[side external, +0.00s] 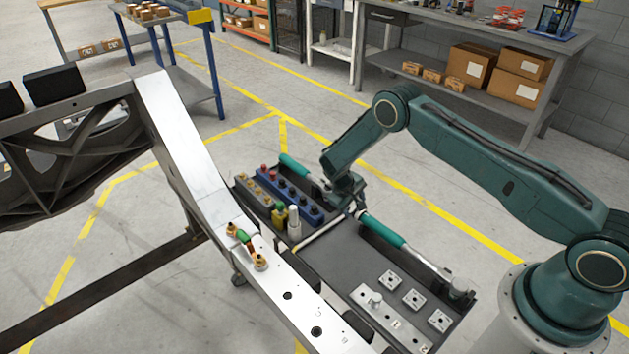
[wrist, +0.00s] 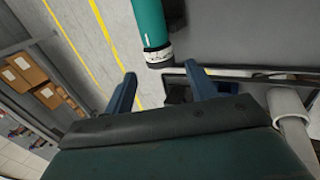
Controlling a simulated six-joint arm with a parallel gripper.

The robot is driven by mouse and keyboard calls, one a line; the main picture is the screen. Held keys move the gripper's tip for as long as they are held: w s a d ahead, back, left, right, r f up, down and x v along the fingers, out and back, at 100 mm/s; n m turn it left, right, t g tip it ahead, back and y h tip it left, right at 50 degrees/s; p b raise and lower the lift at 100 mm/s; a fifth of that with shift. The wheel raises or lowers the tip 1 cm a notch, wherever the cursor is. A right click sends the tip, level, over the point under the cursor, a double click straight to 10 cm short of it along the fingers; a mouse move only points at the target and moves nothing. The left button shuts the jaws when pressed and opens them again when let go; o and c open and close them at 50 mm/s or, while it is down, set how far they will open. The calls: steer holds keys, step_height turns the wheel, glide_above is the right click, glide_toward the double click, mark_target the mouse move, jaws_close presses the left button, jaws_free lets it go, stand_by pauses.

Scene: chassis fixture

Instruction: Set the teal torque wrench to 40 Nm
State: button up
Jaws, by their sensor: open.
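A teal-handled wrench (side external: 382,229) with a silver shaft lies along the far edge of the dark cart top, its handle end towards my gripper (side external: 350,208). A second teal-handled tool (side external: 295,165) lies farther left beside the socket racks, partly hidden by my wrist. In the wrist view, a teal handle (wrist: 147,22) ends in a pale and black collar (wrist: 158,55) just beyond my fingertips. My gripper (wrist: 161,70) is open and the gap between its fingers holds no handle. Any scale marking is too small to read.
A blue socket rack (side external: 285,192) and a small yellow bottle (side external: 279,214) stand at the cart's left. Several metal blocks (side external: 414,299) sit at its right end. The silver chassis rail (side external: 185,135) passes close in front. The cart's middle (side external: 340,255) is clear.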

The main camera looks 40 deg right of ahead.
mark_target(358, 213)
steer(key=shift+x, duration=3.6)
steer(key=shift+c, duration=0.3)
steer(key=c, duration=0.6)
